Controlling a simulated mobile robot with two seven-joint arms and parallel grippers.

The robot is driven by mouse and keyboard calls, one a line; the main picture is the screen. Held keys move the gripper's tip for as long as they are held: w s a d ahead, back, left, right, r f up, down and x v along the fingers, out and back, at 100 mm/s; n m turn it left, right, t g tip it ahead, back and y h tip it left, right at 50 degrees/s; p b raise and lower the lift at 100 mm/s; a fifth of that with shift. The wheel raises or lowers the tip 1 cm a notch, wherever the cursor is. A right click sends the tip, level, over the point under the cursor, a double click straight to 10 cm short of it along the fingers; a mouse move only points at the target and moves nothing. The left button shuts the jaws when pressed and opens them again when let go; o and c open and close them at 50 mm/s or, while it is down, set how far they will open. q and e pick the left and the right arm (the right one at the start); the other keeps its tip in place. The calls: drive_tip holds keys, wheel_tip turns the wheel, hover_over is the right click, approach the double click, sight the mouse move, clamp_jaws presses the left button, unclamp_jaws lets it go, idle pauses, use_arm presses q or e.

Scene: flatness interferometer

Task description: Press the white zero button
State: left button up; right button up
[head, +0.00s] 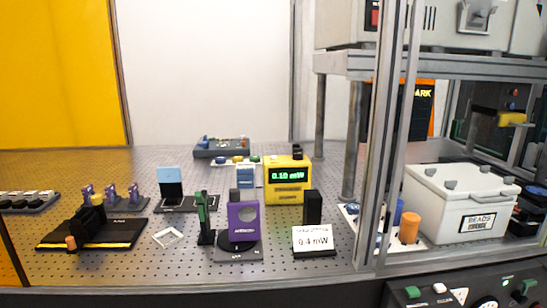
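A yellow meter (287,192) stands on the perforated table, a little right of the middle. Its lit green display (286,176) seems to read 0.10 mW. A dark control panel (460,299) at the bottom right carries a small white button (439,288) beside a green one (413,292). Any label on the white button is too small to read, so I cannot tell whether it is the zero button. Neither of my grippers is in view.
A purple mount (243,221) and a white card reading 0.4 mW (313,240) stand near the table's front edge. A metal frame post (399,150) rises before a white lidded box (462,200).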

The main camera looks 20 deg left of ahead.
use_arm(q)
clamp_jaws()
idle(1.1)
